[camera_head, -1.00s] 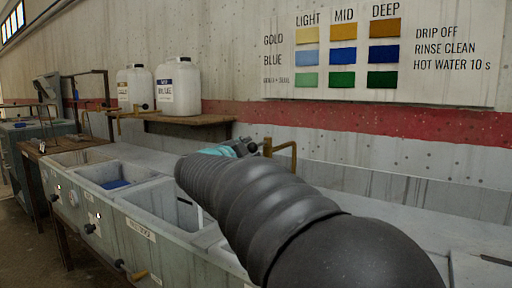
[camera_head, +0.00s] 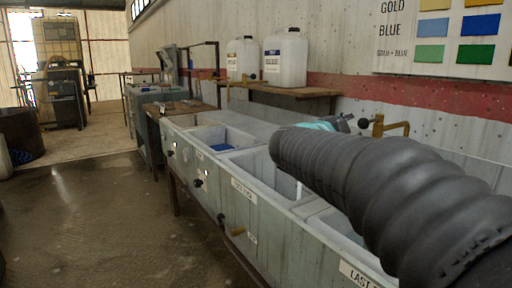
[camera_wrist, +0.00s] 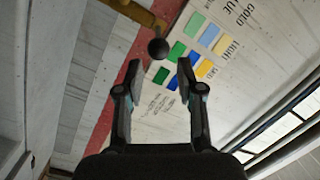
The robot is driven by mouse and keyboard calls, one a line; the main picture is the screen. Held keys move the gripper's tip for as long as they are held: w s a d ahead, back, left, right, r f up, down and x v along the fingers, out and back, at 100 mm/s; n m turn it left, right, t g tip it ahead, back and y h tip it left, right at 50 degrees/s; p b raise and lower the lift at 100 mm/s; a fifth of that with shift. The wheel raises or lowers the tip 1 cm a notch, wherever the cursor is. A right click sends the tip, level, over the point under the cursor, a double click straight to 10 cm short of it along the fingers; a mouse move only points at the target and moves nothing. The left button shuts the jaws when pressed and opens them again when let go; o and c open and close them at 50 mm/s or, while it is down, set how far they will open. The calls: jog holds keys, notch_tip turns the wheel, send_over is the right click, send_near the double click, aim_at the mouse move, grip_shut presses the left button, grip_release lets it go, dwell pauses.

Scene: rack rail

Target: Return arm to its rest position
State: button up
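My arm, in a ribbed dark sleeve, reaches from the lower right of the head view over the row of basins. My gripper (camera_head: 343,123) shows only partly past the sleeve's end, near a brass pipe (camera_head: 390,127) with a dark knob by the wall. In the wrist view my gripper (camera_wrist: 160,72) has its two fingers wide apart with nothing between them. Beyond the fingertips, the wrist view shows a dark round knob (camera_wrist: 158,48) on the brass pipe and the colour chart (camera_wrist: 190,50) on the wall.
The grey basin row (camera_head: 245,207) runs along the wall, with a blue patch in one basin. Two white jugs (camera_head: 286,60) stand on a wooden shelf (camera_head: 300,91). Open wet floor (camera_head: 90,215) lies left. A caged tank (camera_head: 60,60) stands far back.

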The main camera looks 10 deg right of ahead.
jog(key=w+a+f+n+t+y, duration=0.3)
jog(key=a+f+n+y, duration=0.1)
jog(key=a+n+y, duration=0.25)
jog(key=w+a+f+n+t+y, duration=0.3)
jog(key=a+n+y, duration=0.3)
jog(key=a, duration=0.2)
jog(key=s+a+f+n+g+y, duration=0.4)
jog(key=s+a+f+n+y, duration=0.1)
jog(key=s+a+f, duration=0.25)
jog(key=s+d+f+n+g, duration=0.1)
jog(key=s+f, duration=0.3)
jog(key=s, duration=0.5)
jog(key=s+d+f+n+g+h, duration=0.1)
jog(key=s+d+f+n+g, duration=0.1)
jog(key=s+f, duration=0.3)
jog(key=s+d+f+n+g+h, duration=0.1)
jog(key=s+d+f+n+g, duration=0.1)
jog(key=s, duration=1)
notch_tip(320, 180, down, 2)
jog(key=shift+s+f+g, duration=0.15)
jog(key=shift+s+g, duration=0.15)
jog(key=shift+g, duration=0.4)
jog(key=shift+d+h, duration=0.1)
jog(key=shift+h, duration=0.15)
dwell(2.1)
